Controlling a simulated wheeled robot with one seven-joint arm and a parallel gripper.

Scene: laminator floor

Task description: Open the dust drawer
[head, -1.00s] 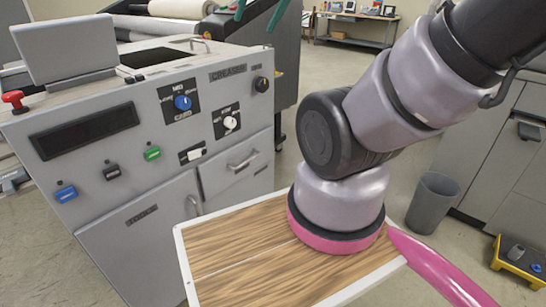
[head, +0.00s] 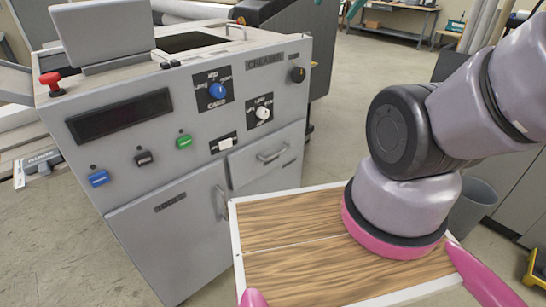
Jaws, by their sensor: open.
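A grey machine cabinet (head: 140,155) stands at the left. Below its control panel, on the right of its front, is a shut drawer front (head: 255,169) with a horizontal bar handle (head: 272,155). Its label is too small to read, so I cannot confirm that it is the dust drawer. To its lower left is a larger shut door (head: 165,240) with an upright handle (head: 220,203). My arm's links show at the right and run out of the picture at the upper right. My gripper is out of view, and nothing visible touches the drawer.
The panel carries a blue knob (head: 217,90), a white knob (head: 263,113) and several push buttons. A red emergency button (head: 52,84) sits at its left end. A grey bin (head: 474,203) stands behind my arm. Open floor (head: 370,105) lies beyond the machine.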

